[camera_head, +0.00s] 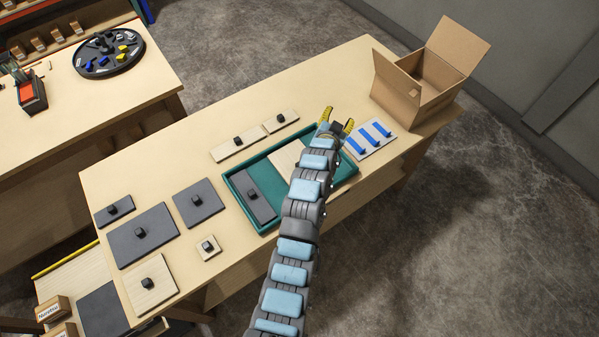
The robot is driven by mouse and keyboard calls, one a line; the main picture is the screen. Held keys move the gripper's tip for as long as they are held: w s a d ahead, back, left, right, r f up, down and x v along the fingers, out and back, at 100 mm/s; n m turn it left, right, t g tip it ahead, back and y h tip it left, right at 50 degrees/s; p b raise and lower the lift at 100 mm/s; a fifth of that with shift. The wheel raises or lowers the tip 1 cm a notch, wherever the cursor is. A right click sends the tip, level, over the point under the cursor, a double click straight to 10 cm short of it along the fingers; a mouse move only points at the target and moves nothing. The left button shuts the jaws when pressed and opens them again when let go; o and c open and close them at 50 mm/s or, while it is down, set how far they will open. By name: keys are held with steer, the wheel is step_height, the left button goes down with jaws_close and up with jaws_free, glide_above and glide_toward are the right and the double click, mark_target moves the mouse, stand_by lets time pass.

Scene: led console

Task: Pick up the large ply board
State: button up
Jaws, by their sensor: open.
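Several pale ply boards with black knobs lie on the table. The largest ply board with its knob showing is the square one (155,290) at the table's near left corner. Another pale ply board (286,158) lies in the green tray (232,191), partly hidden by my arm, so its full size cannot be told. My gripper (338,121) has yellow fingertips spread apart and is open and empty. It is beyond the tray's far right side, beside the white panel with blue strips (370,139), far from the square ply board.
Smaller ply boards (226,149) lie behind the tray and near the left (211,252). Dark grey boards (140,232) lie on the left, and one (250,199) is in the tray. An open cardboard box (405,92) stands at the right end. The table's back left is clear.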

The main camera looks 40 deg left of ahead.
steer(key=s+a+f+g+h+b, duration=0.1)
steer(key=a+f+g+b, duration=0.1)
steer(key=a+f, duration=0.2)
steer(key=m+g+h+b, duration=0.4)
steer(key=g+h+b, duration=0.2)
steer(key=g, duration=0.2)
glide_toward(298, 163)
steer(key=shift+t, duration=0.3)
steer(key=x, duration=0.5)
steer(key=shift+s+d+f, duration=0.1)
steer(key=shift+s+f, duration=0.05)
steer(key=shift+f, duration=0.05)
steer(key=shift+d+x, duration=0.15)
steer(key=shift+x, duration=0.6)
steer(key=shift+d+x, duration=0.15)
steer(key=shift+x, duration=1.7)
steer(key=shift+s, duration=0.15)
steer(key=shift+c, duration=0.2)
jaws_close()
